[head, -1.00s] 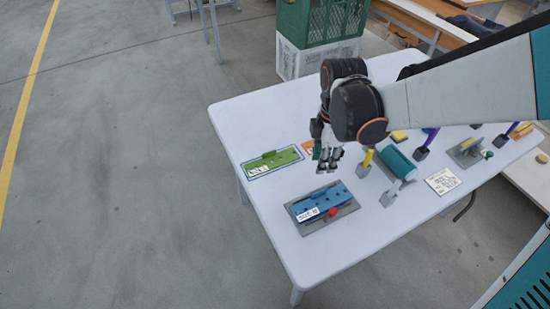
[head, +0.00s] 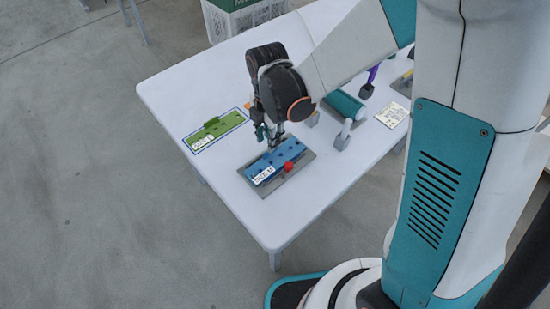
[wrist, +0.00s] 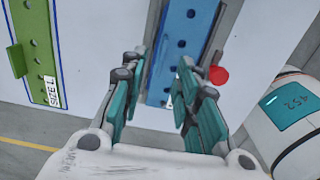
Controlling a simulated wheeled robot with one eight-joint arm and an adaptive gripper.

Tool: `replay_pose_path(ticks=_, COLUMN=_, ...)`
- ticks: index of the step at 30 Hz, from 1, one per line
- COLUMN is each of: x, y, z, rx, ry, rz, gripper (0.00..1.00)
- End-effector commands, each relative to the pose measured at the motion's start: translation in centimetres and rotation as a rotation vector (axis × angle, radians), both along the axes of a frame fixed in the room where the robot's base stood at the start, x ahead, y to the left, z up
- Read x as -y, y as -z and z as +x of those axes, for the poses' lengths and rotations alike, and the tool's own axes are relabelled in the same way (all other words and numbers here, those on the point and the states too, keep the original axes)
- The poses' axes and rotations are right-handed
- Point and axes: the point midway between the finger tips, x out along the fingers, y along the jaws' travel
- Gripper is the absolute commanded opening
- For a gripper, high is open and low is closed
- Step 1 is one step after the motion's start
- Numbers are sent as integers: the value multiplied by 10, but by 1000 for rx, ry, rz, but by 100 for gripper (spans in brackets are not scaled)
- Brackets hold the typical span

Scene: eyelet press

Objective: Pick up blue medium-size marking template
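The blue template (head: 277,157) lies on a grey plate (head: 297,173) near the table's front left part. It has a row of dark holes and a white label, too small to read surely. In the wrist view the blue template (wrist: 178,50) runs between the fingers, its near end and label partly hidden. My gripper (head: 272,146) is over the template's far side, pointing down. In the wrist view my gripper (wrist: 164,68) is open, with one finger at each side of the blue strip. I cannot tell whether the fingers touch it.
A red knob (head: 289,166) sits beside the template, close to the right finger in the wrist view (wrist: 218,76). A teal cylinder (head: 345,104) and a grey-handled tool (head: 343,138) stand to the right.

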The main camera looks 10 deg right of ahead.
Motion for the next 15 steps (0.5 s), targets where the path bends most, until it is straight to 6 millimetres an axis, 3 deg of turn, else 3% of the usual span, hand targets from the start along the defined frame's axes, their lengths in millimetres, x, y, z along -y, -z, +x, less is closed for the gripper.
replay_pose_path(ticks=10, x=2, y=44, z=0, rx=0, ry=0, rz=0, gripper=29)
replay_pose_path(ticks=15, x=2, y=51, z=0, rx=0, ry=0, rz=0, gripper=29)
